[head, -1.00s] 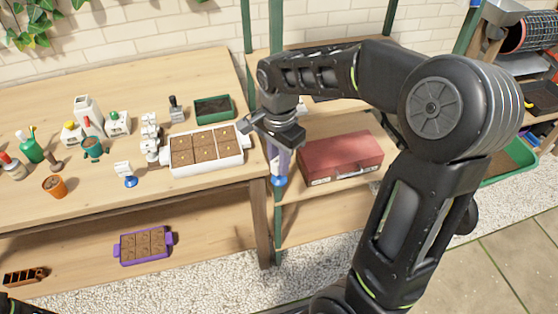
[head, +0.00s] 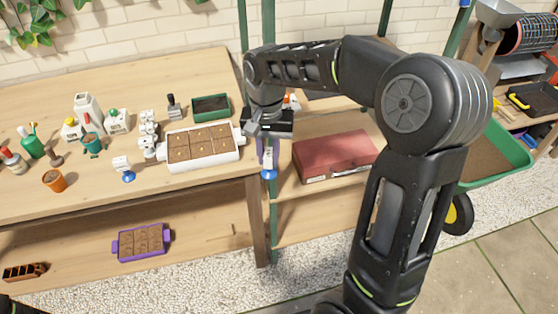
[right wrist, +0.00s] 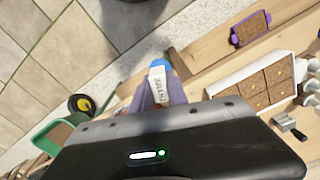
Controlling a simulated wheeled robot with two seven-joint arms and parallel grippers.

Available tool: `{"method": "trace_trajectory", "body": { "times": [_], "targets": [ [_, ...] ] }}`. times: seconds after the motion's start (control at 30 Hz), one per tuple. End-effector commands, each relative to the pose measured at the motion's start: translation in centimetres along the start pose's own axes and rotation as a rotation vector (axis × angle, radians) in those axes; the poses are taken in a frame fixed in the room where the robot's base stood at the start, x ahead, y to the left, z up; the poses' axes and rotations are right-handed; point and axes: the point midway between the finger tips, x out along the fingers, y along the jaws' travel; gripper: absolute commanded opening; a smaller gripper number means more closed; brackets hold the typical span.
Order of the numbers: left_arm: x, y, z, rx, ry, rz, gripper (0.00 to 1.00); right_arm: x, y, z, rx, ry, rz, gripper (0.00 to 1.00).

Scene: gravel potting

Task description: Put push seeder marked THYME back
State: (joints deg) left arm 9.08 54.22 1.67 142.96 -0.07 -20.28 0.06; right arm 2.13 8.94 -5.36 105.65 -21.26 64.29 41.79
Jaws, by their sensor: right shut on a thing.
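My right gripper (head: 267,152) is shut on the white push seeder, held upright with its blue end (head: 268,174) down, just off the right end of the bench. In the right wrist view the seeder's label (right wrist: 158,84) shows between the fingers and reads THYME, partly covered. In the head view the gripper hides most of the seeder. A white stand with several rounded holders (head: 149,135) is on the bench, left of the white seed tray (head: 204,150). Another white piece with a blue base (head: 124,170) stands in front of it. My left gripper is not in view.
A red case (head: 335,155) lies on the shelf right of my gripper. A green tray of soil (head: 211,107), bottles (head: 88,113) and an orange pot (head: 54,181) are on the bench (head: 200,60). A purple tray (head: 141,242) is on the lower shelf. The bench's back left is clear.

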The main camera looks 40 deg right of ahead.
Motion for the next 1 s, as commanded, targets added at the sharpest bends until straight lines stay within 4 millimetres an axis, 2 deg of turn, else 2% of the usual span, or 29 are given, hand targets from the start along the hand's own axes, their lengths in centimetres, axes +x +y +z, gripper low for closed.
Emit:
{"method": "trace_trajectory", "body": {
  "times": [0.17,0.2,0.3,0.4,0.6,1.0],
  "targets": [
    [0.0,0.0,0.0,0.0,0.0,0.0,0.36,0.8,-5.3,-0.5,-0.401,-0.004,0.0,0.0],
    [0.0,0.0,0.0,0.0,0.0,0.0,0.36,1.2,-6.9,-0.4,-0.494,-0.004,0.0,0.0],
    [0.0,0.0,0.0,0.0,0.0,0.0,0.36,2.3,-10.0,0.3,-0.63,-0.004,-0.001,0.0],
    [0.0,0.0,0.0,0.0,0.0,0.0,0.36,3.3,-11.9,1.1,-0.675,-0.003,0.0,0.0],
    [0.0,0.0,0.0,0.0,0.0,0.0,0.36,4.4,-12.9,2.2,-0.702,-0.001,-0.001,0.0],
    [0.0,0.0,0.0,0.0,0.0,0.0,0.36,4.4,-12.9,2.1,-0.701,-0.001,-0.001,0.0]
  ]
}}
